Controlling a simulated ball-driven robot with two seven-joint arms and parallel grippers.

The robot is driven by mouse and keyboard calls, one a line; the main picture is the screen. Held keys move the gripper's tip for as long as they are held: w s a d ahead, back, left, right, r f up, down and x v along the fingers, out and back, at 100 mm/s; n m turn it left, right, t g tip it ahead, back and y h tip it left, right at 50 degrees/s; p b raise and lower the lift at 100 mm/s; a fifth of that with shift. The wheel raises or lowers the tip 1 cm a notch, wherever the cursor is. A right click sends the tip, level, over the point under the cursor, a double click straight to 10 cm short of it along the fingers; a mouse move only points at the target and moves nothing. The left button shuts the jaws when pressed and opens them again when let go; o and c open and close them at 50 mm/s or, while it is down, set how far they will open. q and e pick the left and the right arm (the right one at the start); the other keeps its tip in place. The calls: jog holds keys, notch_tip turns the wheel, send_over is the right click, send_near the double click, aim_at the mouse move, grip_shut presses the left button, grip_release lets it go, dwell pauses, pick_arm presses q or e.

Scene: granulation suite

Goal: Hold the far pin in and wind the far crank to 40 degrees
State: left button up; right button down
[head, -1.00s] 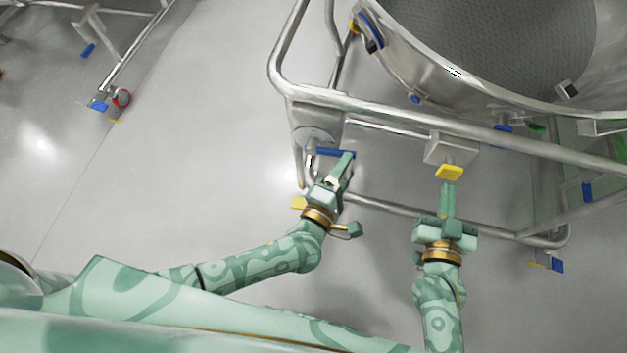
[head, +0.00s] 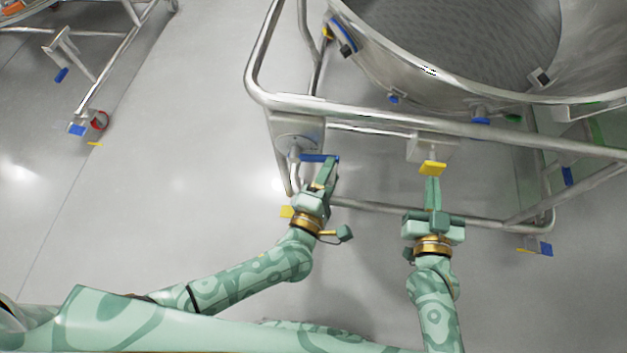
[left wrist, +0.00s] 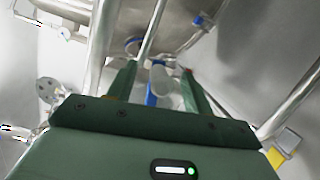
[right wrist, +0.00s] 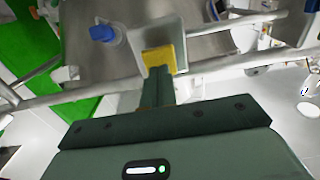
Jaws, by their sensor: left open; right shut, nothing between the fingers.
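The crank is on a metal housing on the cart's near frame; its blue handle (head: 318,158) sticks out to the right. My left gripper (head: 329,165) is open at the handle's right end. In the left wrist view the blue handle (left wrist: 151,96) shows between the two spread fingers. The pin has a yellow head (head: 432,168) on a grey box (head: 428,148) to the right of the crank. My right gripper (head: 432,182) is shut and empty, its fingertips right at the yellow head. In the right wrist view the tips meet the yellow head (right wrist: 159,58); firm contact cannot be told.
A large steel bowl (head: 455,50) stands in the tubular frame (head: 385,112) behind the grippers. A lower rail (head: 390,208) runs close by both wrists. Another cart frame (head: 115,68) is at the upper left. The floor between is clear.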

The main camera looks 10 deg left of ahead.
aim_at(432, 171)
jog(key=shift+w, duration=1.9)
pick_arm(q)
grip_shut()
